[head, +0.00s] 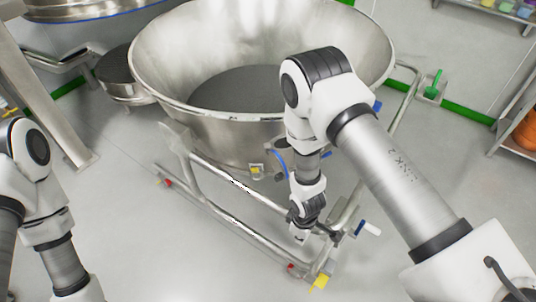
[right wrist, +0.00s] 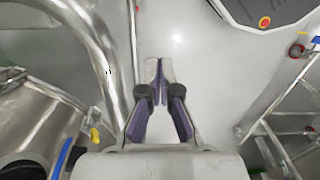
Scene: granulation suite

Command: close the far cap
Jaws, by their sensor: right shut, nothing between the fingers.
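A big steel bowl (head: 218,137) with dark grey material (head: 240,92) inside stands on a tubular trolley frame (head: 215,208). I cannot tell which part is the far cap. My right arm reaches down in front of the bowl, with the right gripper (head: 302,236) low by the frame's front right corner. In the right wrist view its purple-padded fingers (right wrist: 160,82) are shut and empty, over bare floor beside a steel tube (right wrist: 103,60). My left arm shows at the left edge; its gripper is out of view.
A blue-and-white handle (head: 368,228) and a yellow tag (head: 320,282) are at the frame's front right corner. A smaller steel vessel (head: 118,88) stands behind at the left. A shelf (head: 515,140) is at the right. The floor in front is clear.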

